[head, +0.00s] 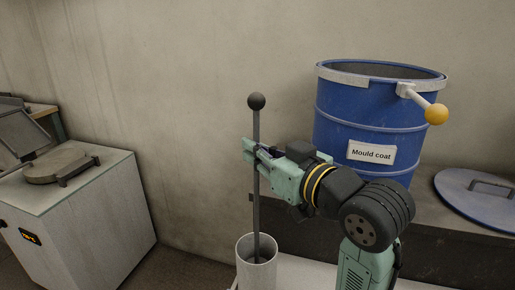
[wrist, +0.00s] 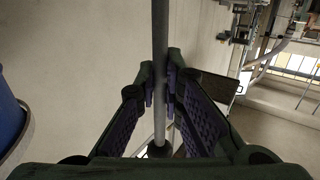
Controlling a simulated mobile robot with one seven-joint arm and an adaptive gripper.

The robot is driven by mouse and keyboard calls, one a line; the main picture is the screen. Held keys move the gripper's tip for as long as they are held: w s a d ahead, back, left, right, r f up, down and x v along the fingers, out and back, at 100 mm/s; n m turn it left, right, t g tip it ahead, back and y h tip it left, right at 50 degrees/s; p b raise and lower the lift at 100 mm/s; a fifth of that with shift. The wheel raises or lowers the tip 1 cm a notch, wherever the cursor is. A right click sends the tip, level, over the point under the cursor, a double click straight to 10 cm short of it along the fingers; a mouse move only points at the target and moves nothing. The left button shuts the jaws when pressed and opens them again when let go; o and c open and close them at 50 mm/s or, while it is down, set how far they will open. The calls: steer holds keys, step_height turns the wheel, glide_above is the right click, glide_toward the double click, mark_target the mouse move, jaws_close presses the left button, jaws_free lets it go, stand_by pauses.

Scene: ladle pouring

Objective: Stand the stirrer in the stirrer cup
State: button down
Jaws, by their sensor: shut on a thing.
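The stirrer (head: 256,190) is a dark grey rod with a round black knob on top. It stands upright in the head view, its lower end inside the mouth of the white stirrer cup (head: 257,275). Whether its tip touches the bottom of the cup is hidden. My gripper (head: 256,152) is shut on the rod, a short way below the knob. In the wrist view the rod (wrist: 160,60) runs down between the two fingers (wrist: 160,90).
A blue drum (head: 365,125) labelled "Mould coat" stands on a dark bench behind my arm, with a yellow-knobbed handle at its rim. A blue lid (head: 480,205) lies to its right. A white cabinet (head: 75,215) stands at the left. The wall is close behind.

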steer(key=shift+f, duration=0.25)
steer(key=c, duration=1.6)
jaws_free()
steer(key=shift+c, duration=0.2)
steer(key=v, duration=1.2)
steer(key=shift+f, duration=0.1)
